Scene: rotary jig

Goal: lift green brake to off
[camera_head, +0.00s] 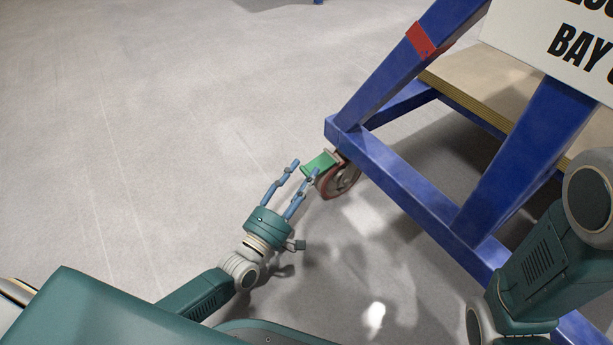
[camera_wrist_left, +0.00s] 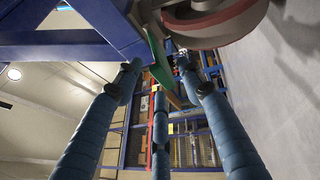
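The green brake (camera_head: 319,164) is a small flat pedal on the caster wheel (camera_head: 338,180) under the corner of the blue jig frame (camera_head: 400,183). My left gripper (camera_head: 306,168) is open, its blue fingers pointing at the brake, with one fingertip overlapping the pedal in the head view. In the left wrist view the green brake (camera_wrist_left: 158,58) shows edge-on between the spread fingers (camera_wrist_left: 160,85), beside the caster wheel (camera_wrist_left: 215,25). I cannot tell whether a finger touches it. My right gripper is out of view; only my right arm shows at the right.
A red band (camera_head: 420,40) wraps one frame post. The grey floor (camera_head: 150,120) left of the frame is clear.

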